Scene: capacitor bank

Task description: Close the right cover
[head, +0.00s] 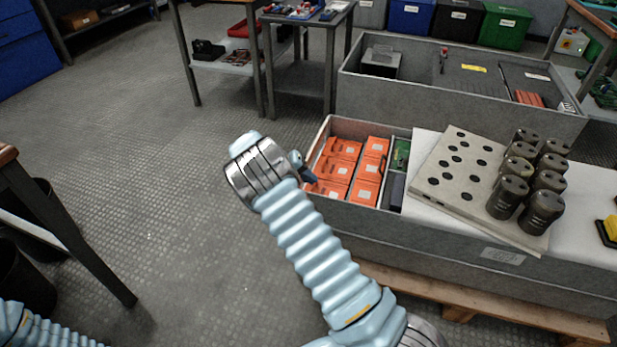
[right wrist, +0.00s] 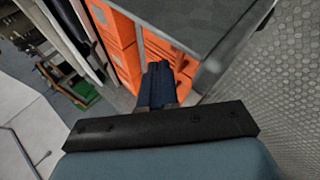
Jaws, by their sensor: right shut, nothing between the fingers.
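A long grey box (head: 440,235) stands on a pallet. Its left part is open and shows orange blocks (head: 337,167) and a green board (head: 401,153). Its right part has a flat white top (head: 422,212); I cannot tell whether this is the right cover. No raised lid is clear in either view. My right gripper (head: 311,183) is shut and empty, at the left end of the open part, its wrist partly hiding the box's edge. In the right wrist view its blue fingers (right wrist: 160,84) are together in front of the orange blocks (right wrist: 118,38). My left gripper is outside the view.
A tilted beige plate with holes (head: 440,184) and several dark cylinders (head: 541,212) lie on the white top. Another grey box (head: 430,110) stands behind. A shelf table (head: 310,55) stands at the back. The floor (head: 150,170) left of the box is clear.

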